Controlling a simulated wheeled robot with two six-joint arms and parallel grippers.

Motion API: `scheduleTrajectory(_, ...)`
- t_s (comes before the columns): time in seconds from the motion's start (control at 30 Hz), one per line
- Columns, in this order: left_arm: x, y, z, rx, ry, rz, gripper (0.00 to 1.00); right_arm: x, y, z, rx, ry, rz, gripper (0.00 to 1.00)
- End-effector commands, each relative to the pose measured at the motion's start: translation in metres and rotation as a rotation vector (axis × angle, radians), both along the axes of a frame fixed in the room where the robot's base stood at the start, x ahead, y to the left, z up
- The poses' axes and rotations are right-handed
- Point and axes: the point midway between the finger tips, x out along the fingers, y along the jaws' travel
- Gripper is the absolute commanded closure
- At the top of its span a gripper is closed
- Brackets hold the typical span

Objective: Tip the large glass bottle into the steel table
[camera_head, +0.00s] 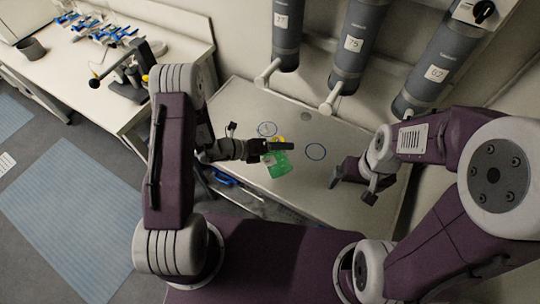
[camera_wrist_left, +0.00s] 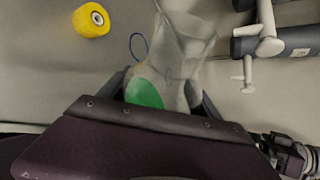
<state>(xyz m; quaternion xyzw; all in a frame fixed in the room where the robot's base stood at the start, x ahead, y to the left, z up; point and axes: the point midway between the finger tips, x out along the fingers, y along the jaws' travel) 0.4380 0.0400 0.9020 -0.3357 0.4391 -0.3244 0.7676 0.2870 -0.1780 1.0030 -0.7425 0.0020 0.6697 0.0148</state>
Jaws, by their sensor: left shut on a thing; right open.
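The large glass bottle (camera_wrist_left: 185,45) is clear and shows between the fingers of my left gripper (camera_wrist_left: 165,90) in the left wrist view. A green patch shows on it; I cannot tell whether this is a label or contents. In the head view my left gripper (camera_head: 272,148) is over the steel table (camera_head: 335,205), with the bottle's green part (camera_head: 278,165) beside its fingers. Most of the clear glass is hard to make out there, so its tilt is unclear. My right gripper (camera_head: 361,182) is open and empty over the table's right part.
A small yellow cylinder (camera_wrist_left: 91,20) is near the bottle. Grey numbered cylinders (camera_head: 354,45) with pale pipes line the back wall. A white bench (camera_head: 95,85) with blue-handled tools stands at left. The table's front middle looks clear.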

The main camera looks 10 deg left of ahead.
Motion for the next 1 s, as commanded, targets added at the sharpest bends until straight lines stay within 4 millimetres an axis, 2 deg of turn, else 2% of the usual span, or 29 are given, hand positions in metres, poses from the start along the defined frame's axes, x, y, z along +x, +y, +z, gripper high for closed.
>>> scheduleTrajectory(0.4, -0.004, -0.003, 0.015, -0.089, 0.113, -0.001, 0.97, 0.0, 0.0, 0.02, 0.0, 0.0, 0.0, 0.05)
scheduleTrajectory(1.0, -0.004, -0.004, 0.015, -0.1, 0.126, 0.0, 0.97, 0.0, 0.0, 0.02, 0.0, 0.0, 0.0, 0.05)
